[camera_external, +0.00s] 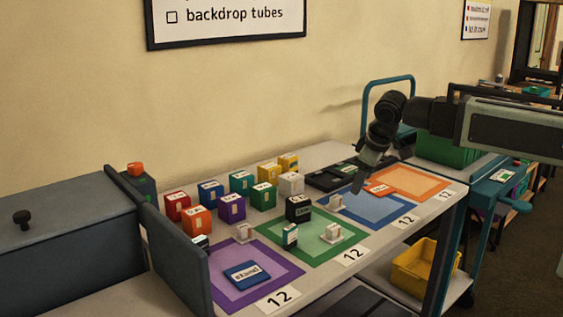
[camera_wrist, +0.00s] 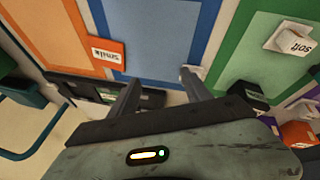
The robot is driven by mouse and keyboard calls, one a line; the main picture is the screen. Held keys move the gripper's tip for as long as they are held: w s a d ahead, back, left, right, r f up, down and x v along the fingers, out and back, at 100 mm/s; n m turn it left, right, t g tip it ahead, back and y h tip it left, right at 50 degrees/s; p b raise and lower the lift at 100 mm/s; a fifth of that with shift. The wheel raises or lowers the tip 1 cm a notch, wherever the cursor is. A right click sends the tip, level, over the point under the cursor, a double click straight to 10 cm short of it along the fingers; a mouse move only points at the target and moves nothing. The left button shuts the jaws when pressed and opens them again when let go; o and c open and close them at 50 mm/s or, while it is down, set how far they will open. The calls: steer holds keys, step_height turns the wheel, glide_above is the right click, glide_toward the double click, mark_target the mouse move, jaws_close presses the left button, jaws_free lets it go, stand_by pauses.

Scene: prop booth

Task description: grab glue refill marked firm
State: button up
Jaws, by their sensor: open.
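Several small white blocks with labels stand on the table; they look like the glue refills. One, on the green mat (camera_external: 309,250), is the white block marked "soft" (camera_wrist: 290,38) in the wrist view; it also shows in the external view (camera_external: 333,233). Another white block (camera_external: 336,203) is at the blue mat's left edge; in the wrist view it (camera_wrist: 193,73) is partly hidden by my right finger and its label cannot be read. A third (camera_external: 245,232) is by the purple mat. I cannot read "firm" anywhere. My gripper (camera_wrist: 160,77) is open and empty, above the blue mat's back edge.
Several coloured boxes (camera_external: 232,206) stand at the back left. A black tray (camera_external: 330,179) lies behind the blue mat (camera_external: 378,207). An orange card (camera_external: 380,188) and a dark labelled box (camera_external: 298,208) flank it. A blue card (camera_external: 247,274) lies on the purple mat.

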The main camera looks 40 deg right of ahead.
steer(key=w+a+r+n+t, duration=0.2)
steer(key=w+a+t, duration=0.15)
steer(key=a, duration=0.55)
steer(key=t+y+b, duration=0.3)
steer(key=b, duration=0.6)
glide_toward(246, 227)
steer(key=shift+m, duration=0.3)
steer(key=w+d, duration=0.1)
steer(key=d, duration=0.1)
steer(key=w+d+f, duration=0.1)
steer(key=d, duration=0.1)
steer(key=w+d, duration=0.2)
steer(key=shift+d+f, duration=0.3)
steer(key=shift+d, duration=0.1)
steer(key=a+b, duration=0.1)
steer(key=a, duration=0.1)
steer(key=s+a+f+m+b, duration=0.1)
steer(key=a, duration=0.1)
steer(key=a+m+t+y+b, duration=0.1)
steer(key=a, duration=0.1)
steer(key=shift+s+a+f+b, duration=0.2)
steer(key=shift+s+a+b, duration=0.05)
steer(key=shift+s+b, duration=0.1)
steer(key=shift+a+r+m, duration=0.15)
steer(key=shift+m, duration=0.15)
steer(key=b+x, duration=0.3)
steer(key=x, duration=0.5)
steer(key=shift+r, duration=0.25)
jaws_close()
